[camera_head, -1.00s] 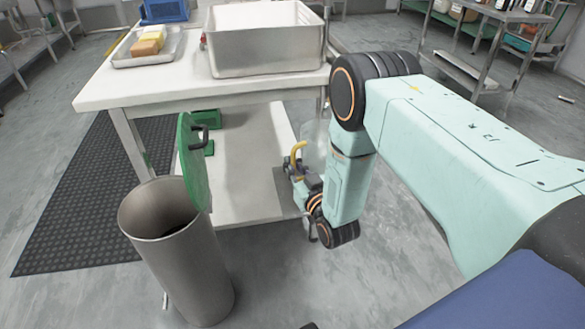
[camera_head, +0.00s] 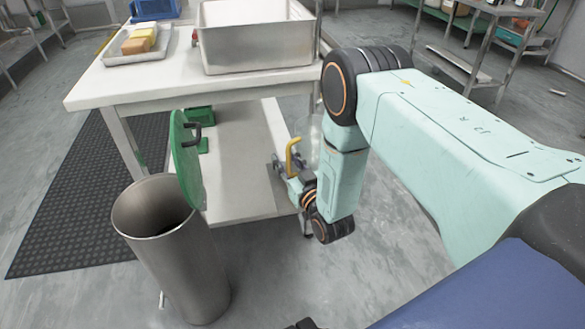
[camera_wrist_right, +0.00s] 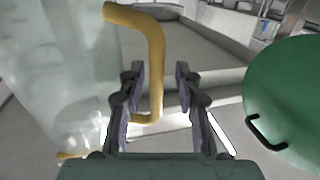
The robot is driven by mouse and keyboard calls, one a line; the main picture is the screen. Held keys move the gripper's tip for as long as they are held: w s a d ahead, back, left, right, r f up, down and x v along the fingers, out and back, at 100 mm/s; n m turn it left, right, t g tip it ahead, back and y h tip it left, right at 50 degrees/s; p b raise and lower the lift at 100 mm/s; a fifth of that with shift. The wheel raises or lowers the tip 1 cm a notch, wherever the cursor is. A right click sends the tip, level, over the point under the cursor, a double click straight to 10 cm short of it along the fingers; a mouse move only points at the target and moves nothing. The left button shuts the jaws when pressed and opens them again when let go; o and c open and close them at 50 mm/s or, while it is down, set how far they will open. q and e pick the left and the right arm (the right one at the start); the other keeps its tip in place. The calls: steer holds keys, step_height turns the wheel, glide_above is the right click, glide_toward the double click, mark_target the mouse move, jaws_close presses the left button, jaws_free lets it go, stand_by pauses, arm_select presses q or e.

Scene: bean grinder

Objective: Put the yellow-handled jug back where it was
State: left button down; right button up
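The jug has a clear body and a yellow handle (camera_head: 291,154). In the head view it is beside the right edge of the table's lower shelf, partly hidden by my right arm. In the right wrist view the yellow handle (camera_wrist_right: 156,62) runs between the fingers of my right gripper (camera_wrist_right: 160,75), with a gap on each side. The clear body (camera_wrist_right: 60,65) fills the left of that view. My right gripper also shows in the head view (camera_head: 282,168), open around the handle. I cannot tell what the jug rests on. My left gripper is not in view.
A white table with a lower shelf (camera_head: 235,190) carries a steel basin (camera_head: 257,50) and a tray (camera_head: 122,58). A metal bin (camera_head: 170,250) stands in front. A green disc-shaped lid (camera_head: 186,165) is upright above its rim and shows large in the wrist view (camera_wrist_right: 290,95).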

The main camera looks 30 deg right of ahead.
steer(key=s+p, duration=0.4)
steer(key=s, duration=0.6)
steer(key=s+a+f+g, duration=0.4)
steer(key=s+f+g, duration=0.6)
steer(key=s, duration=0.4)
steer(key=s+r+g, duration=0.1)
steer(key=s+g, duration=0.7)
steer(key=s, duration=1)
steer(key=shift+a, duration=0.2)
steer(key=shift+r, duration=0.1)
